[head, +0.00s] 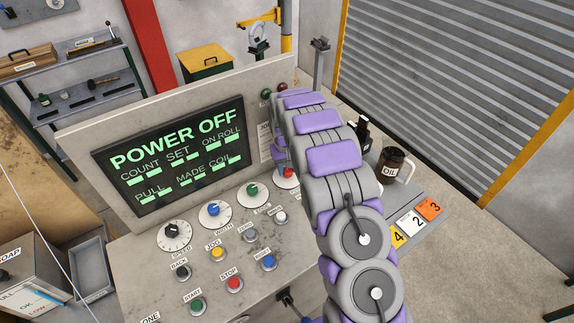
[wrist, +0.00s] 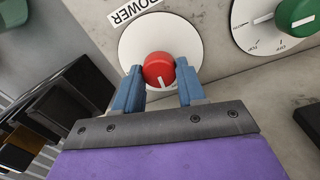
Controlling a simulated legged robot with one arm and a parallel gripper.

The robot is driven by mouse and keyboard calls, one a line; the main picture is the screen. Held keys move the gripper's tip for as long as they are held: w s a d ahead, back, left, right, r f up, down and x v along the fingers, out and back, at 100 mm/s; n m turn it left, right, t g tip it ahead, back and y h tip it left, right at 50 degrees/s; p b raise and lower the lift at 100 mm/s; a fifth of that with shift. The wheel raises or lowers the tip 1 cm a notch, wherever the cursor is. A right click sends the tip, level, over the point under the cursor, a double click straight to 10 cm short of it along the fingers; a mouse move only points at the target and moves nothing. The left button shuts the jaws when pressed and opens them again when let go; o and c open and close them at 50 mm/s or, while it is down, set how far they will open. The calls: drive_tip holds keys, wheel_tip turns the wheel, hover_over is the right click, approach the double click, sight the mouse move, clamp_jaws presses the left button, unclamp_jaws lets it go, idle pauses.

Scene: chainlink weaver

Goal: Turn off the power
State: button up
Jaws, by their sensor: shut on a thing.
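The red power knob (wrist: 159,70) sits on a round white dial (wrist: 188,38) under a "POWER" label (wrist: 130,10) in the wrist view. A white mark on the knob points down toward my gripper. My gripper (wrist: 157,88) has its two blue fingers on either side of the knob, shut on it. In the head view the red knob (head: 287,172) shows partly behind my arm, and my gripper (head: 279,160) is mostly hidden there. The screen (head: 172,158) on the panel reads "POWER OFF" in green letters.
Green (head: 252,190), blue (head: 213,209) and black (head: 172,231) dial knobs line the panel left of the red one. Several push buttons, including a red stop button (head: 234,284), sit in front.

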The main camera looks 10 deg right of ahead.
sight(285, 171)
drive_tip(key=shift+s+f+n, duration=0.1)
drive_tip(key=shift+s+n, duration=0.05)
drive_tip(key=shift+n, duration=0.45)
drive_tip(key=o, duration=0.9)
drive_tip(key=shift+o, duration=0.8)
wheel_tip(285, 171, up, 18)
drive_tip(key=p, duration=0.1)
drive_tip(key=shift+a+f, duration=0.25)
drive_tip(key=shift+a, duration=0.15)
